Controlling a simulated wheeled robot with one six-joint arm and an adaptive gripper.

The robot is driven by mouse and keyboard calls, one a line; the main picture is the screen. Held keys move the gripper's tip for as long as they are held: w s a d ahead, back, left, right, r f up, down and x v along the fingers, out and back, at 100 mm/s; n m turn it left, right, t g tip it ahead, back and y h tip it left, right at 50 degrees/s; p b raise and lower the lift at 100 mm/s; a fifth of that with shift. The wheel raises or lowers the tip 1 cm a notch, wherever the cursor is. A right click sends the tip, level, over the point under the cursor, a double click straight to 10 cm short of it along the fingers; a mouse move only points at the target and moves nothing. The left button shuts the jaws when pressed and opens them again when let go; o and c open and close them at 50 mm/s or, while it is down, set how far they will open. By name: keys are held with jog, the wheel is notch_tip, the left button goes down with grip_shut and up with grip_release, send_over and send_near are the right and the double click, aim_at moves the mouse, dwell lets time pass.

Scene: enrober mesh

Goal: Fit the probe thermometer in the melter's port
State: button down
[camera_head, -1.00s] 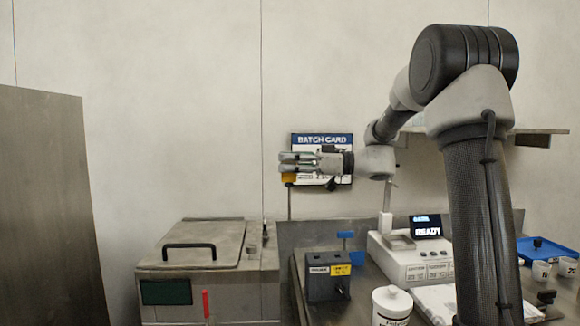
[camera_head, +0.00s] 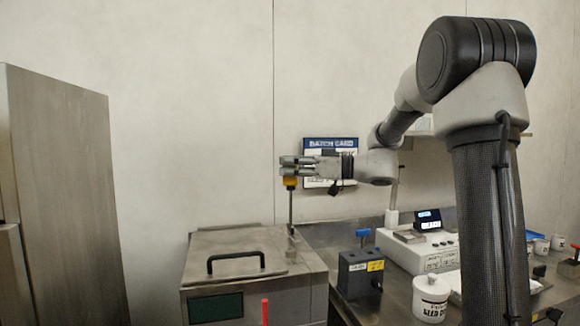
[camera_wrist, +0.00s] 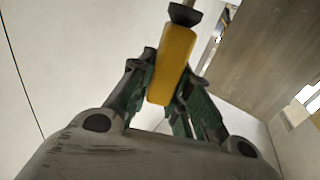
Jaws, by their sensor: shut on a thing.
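The probe thermometer has a yellow handle (camera_head: 290,183) and a thin dark stem (camera_head: 291,207) that points straight down. My gripper (camera_head: 285,166) is shut on the handle, which also shows between the green-padded fingers in the wrist view (camera_wrist: 172,68). The melter (camera_head: 305,290) is a steel box with a black-handled lid. Its port (camera_head: 292,236) is a small raised fitting at the back right of the top. The stem's lower end lines up with the port in the head view; I cannot tell whether it is inside, above or behind it.
A dark grey block (camera_head: 358,274) with a yellow label stands right of the melter on the bench. A white lidded jar (camera_head: 431,298) and a white device with a display (camera_head: 428,219) stand farther right. A tall steel panel (camera_head: 60,190) is at the left.

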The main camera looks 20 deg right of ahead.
aim_at(291, 186)
jog(key=shift+f, duration=8.7)
jog(key=c, duration=1.3)
grip_release()
jog(key=shift+o, duration=0.2)
